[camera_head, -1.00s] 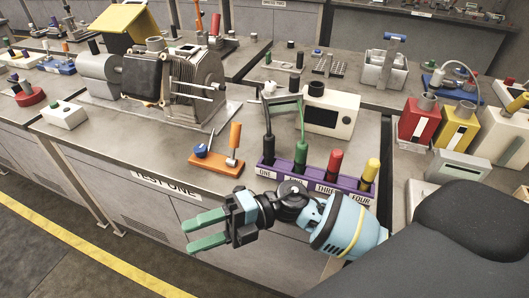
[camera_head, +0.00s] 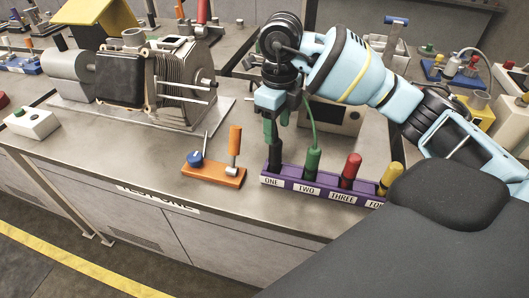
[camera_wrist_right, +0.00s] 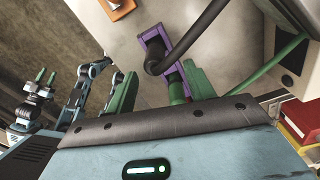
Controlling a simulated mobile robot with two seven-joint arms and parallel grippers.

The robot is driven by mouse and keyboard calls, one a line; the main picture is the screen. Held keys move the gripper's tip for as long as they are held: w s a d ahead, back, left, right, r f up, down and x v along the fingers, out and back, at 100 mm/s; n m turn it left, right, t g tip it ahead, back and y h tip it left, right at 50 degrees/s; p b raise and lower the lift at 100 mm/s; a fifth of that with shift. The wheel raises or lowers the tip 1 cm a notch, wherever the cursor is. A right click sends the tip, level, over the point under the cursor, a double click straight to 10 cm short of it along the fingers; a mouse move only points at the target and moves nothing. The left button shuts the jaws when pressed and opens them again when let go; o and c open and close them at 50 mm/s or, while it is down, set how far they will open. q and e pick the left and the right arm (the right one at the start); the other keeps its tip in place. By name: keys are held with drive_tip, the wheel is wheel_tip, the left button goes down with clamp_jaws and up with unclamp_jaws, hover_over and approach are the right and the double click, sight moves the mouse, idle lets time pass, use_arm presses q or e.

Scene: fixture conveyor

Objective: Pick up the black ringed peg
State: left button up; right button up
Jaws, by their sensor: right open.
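The black peg (camera_head: 275,156) stands upright in slot ONE of the purple rack (camera_head: 320,190). Its upper part is hidden behind my right gripper (camera_head: 276,122), which points down over it from above. In the right wrist view the black peg's top (camera_wrist_right: 155,65) and its thick black cable show ahead of the spread green fingers of my right gripper (camera_wrist_right: 160,90). The fingers are open; whether they touch the peg I cannot tell. My left gripper (camera_wrist_right: 45,75) shows small at the left of the right wrist view, its two fingertips apart and empty.
A green peg (camera_head: 312,162) with a green cable stands in slot TWO, close beside. A red peg (camera_head: 350,170) and a yellow peg (camera_head: 390,178) follow. An orange stand (camera_head: 214,175) lies left of the rack. A white instrument (camera_head: 340,117) is behind it.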

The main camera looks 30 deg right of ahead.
sight(276, 150)
drive_tip(key=shift+w, duration=0.25)
drive_tip(key=shift+s+d+r, duration=0.1)
drive_tip(key=shift+s+r, duration=0.05)
drive_tip(key=shift+r, duration=0.05)
drive_tip(key=shift+s, duration=0.3)
wheel_tip(276, 150, down, 2)
drive_tip(key=shift+f, duration=0.5)
drive_tip(key=shift+s+a+f, duration=0.1)
drive_tip(key=shift+a+f, duration=0.15)
drive_tip(key=shift+f, duration=0.95)
drive_tip(key=shift+s+a+f, duration=0.1)
drive_tip(key=shift+a+f, duration=0.1)
drive_tip(key=shift+f, duration=0.95)
use_arm(q)
drive_tip(key=shift+w+r, duration=0.1)
drive_tip(key=shift+r, duration=0.25)
use_arm(e)
drive_tip(key=shift+c, duration=0.2)
